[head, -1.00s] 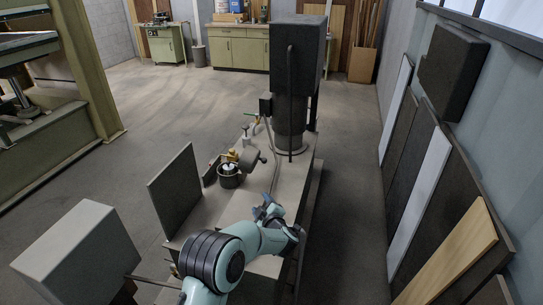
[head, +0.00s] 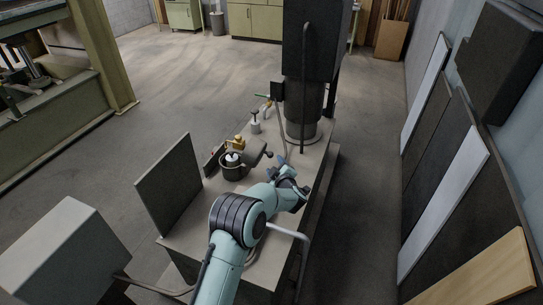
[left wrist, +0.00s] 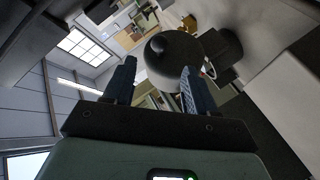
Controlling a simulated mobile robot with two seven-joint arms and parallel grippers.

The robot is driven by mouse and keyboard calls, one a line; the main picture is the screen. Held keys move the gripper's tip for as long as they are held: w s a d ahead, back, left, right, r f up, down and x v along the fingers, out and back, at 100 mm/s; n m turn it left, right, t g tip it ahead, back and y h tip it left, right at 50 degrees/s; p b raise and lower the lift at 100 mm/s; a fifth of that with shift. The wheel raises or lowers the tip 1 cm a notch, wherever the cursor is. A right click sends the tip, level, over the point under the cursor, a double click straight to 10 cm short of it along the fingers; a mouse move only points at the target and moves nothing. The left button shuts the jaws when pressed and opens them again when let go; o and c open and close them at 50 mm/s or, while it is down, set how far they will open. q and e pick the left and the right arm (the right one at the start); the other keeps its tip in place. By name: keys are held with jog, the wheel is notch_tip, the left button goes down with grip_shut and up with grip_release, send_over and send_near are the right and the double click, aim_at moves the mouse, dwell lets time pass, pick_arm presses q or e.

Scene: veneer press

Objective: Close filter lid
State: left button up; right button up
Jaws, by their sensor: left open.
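The filter pot (head: 232,170) is a dark round cup with a white insert, standing open on the bench. Its dark lid (head: 256,153) is swung up on the pot's right side, with a knob facing right. In the left wrist view the lid (left wrist: 165,68) is a dark disc with a round knob, just beyond the fingertips. The pot (left wrist: 223,48) shows partly behind it. My left gripper (head: 288,170) is to the right of the lid, with its blue fingers apart. In the left wrist view my left gripper (left wrist: 157,70) is empty. My right gripper is not in view.
A tall dark column unit (head: 302,125) stands on the bench behind my gripper. A brass fitting (head: 239,142) and a small white-topped valve (head: 255,122) are behind the pot. An upright dark panel (head: 170,185) stands at the bench's left edge. Boards lean on the right wall.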

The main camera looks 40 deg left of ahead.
aim_at(271, 156)
pick_arm(q)
jog(key=p+x, duration=0.2)
jog(key=x, duration=0.6)
jog(key=shift+w, duration=0.1)
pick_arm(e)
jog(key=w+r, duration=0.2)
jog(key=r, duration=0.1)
pick_arm(q)
jog(key=shift+c, duration=0.3)
grip_shut()
